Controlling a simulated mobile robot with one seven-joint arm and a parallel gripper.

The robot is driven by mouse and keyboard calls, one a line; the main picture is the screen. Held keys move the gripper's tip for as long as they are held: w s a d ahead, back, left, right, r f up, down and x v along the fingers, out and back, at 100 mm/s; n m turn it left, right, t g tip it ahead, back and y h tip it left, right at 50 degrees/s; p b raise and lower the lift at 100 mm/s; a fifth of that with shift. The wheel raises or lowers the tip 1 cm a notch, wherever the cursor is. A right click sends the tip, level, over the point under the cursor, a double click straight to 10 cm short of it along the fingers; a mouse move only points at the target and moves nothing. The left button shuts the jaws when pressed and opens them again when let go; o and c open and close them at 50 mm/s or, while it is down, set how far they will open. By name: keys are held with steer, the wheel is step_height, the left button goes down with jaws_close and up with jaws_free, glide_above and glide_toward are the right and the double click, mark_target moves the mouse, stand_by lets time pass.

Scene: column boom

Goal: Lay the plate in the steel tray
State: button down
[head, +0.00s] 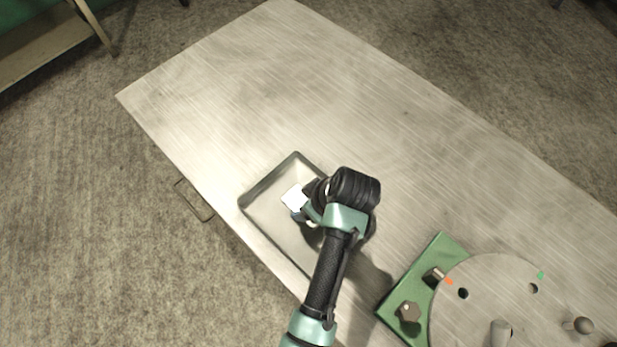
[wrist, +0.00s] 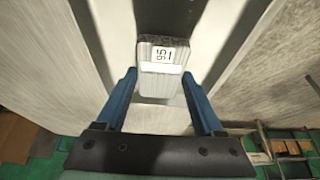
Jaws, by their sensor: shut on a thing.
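The steel tray (head: 262,196) is a shallow grey box on the near long side of the metal table. The plate (wrist: 160,84) is a small pale metal block with a printed label on its face. In the wrist view it sits between the two blue fingers of my gripper (wrist: 159,76), which is shut on it. In the head view the plate (head: 294,198) shows as a bright patch over the tray's interior. My wrist and arm hide the tray's right part. I cannot tell whether the plate touches the tray floor.
A green base (head: 393,303) with a round grey disc (head: 470,300) stands on the table to the right of my arm. Small pegs and knobs sit on them. The table (head: 270,80) is bare beyond the tray. A handle (head: 195,201) sticks out at the table's left edge.

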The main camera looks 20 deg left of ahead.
steer(key=shift+w+f, duration=0.1)
steer(key=shift+f, duration=2.15)
jaws_free()
steer(key=shift+f, duration=0.15)
